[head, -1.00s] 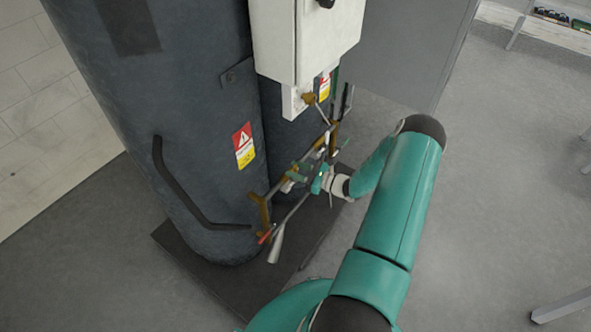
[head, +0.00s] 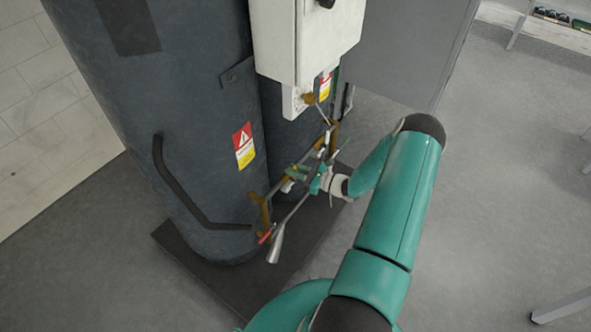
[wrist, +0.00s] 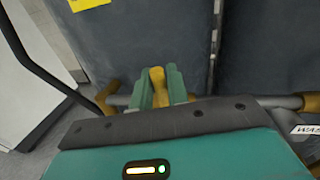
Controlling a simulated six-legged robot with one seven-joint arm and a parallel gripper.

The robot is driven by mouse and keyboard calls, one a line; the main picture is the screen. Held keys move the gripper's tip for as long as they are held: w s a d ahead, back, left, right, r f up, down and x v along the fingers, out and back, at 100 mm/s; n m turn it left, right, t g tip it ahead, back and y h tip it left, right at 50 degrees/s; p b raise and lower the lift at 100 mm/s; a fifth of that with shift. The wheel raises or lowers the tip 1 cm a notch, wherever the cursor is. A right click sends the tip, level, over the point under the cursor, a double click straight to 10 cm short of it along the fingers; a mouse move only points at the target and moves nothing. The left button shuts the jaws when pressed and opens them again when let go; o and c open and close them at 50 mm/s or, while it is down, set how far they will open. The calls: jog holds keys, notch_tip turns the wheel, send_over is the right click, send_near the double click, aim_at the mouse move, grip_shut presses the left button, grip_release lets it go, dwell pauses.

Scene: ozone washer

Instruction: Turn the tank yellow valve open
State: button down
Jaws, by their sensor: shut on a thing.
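The yellow valve handle (wrist: 157,84) stands between the two green fingers of my gripper (wrist: 158,88) in the wrist view, and the fingers are shut on it. In the head view my gripper (head: 305,178) is at the pipework low in front of the dark tanks (head: 205,120). The valve handle cannot be made out there; the fingers and pipes cover it. The horizontal pipe (wrist: 290,101) runs behind my gripper in the wrist view, with yellow-brown fittings at both sides.
A white control box (head: 300,40) hangs above the pipework. A black bent bar (head: 175,190) is on the left tank. A grey panel (head: 415,50) stands behind. The floor (head: 490,200) on the right is mostly clear.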

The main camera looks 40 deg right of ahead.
jog(key=s+a+f+n+h, duration=0.1)
jog(key=a+n, duration=0.4)
jog(key=n, duration=0.5)
jog(key=shift+s+f+g+h, duration=0.35)
jog(key=shift+f+h, duration=0.35)
jog(key=shift+f, duration=0.5)
jog(key=c, duration=1.4)
grip_release()
jog(key=shift+c, duration=0.2)
jog(key=v, duration=1.4)
jog(key=shift+a, duration=0.15)
